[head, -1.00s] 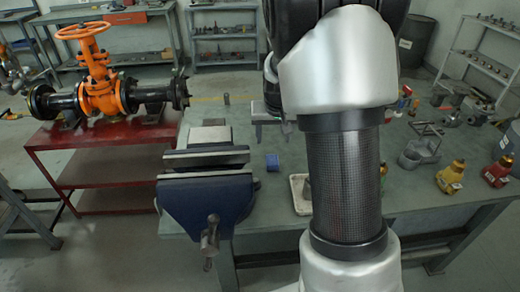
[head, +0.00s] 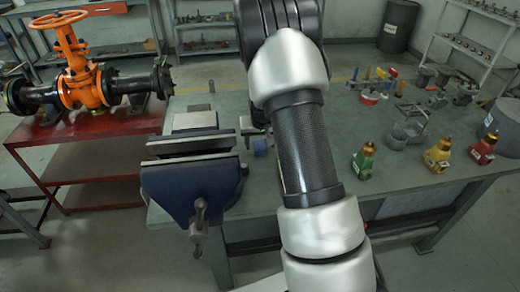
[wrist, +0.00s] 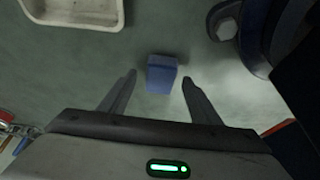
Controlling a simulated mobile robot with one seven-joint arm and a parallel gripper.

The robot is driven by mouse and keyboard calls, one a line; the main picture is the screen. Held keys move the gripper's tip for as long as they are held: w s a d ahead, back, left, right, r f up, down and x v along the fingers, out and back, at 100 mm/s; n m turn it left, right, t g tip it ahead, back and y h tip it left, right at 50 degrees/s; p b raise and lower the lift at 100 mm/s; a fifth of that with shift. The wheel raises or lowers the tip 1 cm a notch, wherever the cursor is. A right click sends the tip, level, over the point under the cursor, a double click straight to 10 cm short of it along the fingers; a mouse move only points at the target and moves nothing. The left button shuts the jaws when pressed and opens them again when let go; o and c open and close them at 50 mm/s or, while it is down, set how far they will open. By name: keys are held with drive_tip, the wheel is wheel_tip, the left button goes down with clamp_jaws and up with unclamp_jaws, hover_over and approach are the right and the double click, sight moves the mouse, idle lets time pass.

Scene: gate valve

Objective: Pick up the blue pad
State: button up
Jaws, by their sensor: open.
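The blue pad (wrist: 162,74) is a small blue block on the green-grey bench top. In the wrist view it lies between and just beyond the tips of my open gripper (wrist: 159,76), with no finger seen touching it. In the head view the blue pad (head: 260,147) sits right of the vise, partly hidden by my arm. My gripper (head: 254,128) is only partly visible there, close to the pad.
The blue vise (head: 190,180) stands just left of the pad. A pale tray (wrist: 75,10) lies on the bench in the wrist view. Green (head: 364,160), yellow (head: 437,154) and red (head: 484,148) valves stand at the right. An orange gate valve (head: 82,85) stands on a red table.

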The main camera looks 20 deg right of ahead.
sight(260, 146)
drive_tip(key=shift+w+f, duration=0.2)
drive_tip(key=shift+f, duration=0.3)
drive_tip(key=c, duration=1.1)
drive_tip(key=shift+r, duration=0.1)
wheel_tip(260, 146, up, 10)
drive_tip(key=shift+p, duration=0.6)
